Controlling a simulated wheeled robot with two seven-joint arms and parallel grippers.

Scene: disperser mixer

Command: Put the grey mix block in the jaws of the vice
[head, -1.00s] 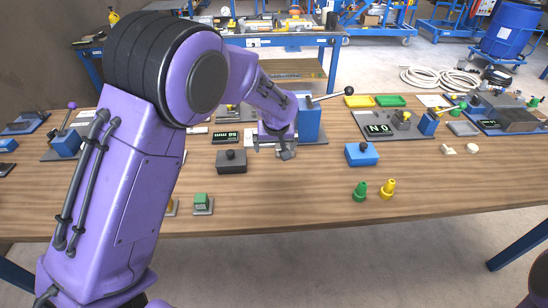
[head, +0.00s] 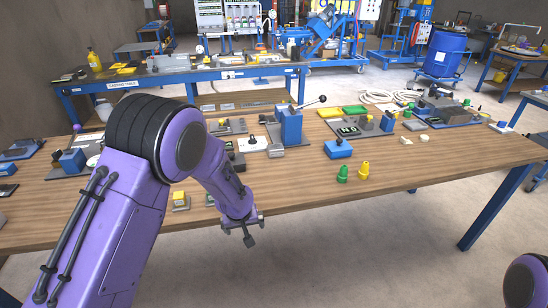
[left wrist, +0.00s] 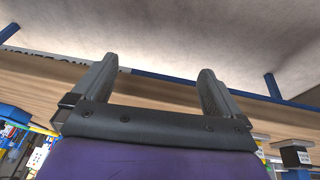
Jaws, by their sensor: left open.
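My left gripper (head: 243,228) hangs in front of the table's front edge, over the floor. In the left wrist view its two fingers (left wrist: 157,88) are apart with nothing between them. I cannot tell for sure which piece is the grey mix block. A dark grey block (head: 238,161) on the table is partly hidden behind my left arm. A small grey block with a yellow top (head: 366,122) stands on a plate at the right, beside a blue vice-like body (head: 388,121). My right gripper is out of view.
A blue press-like stand with a long lever (head: 290,127) stands mid-table. A blue box (head: 338,149), a green piece (head: 342,174) and a yellow piece (head: 364,171) are right of my gripper. A small yellow block (head: 180,198) is near the front edge. The front right tabletop is clear.

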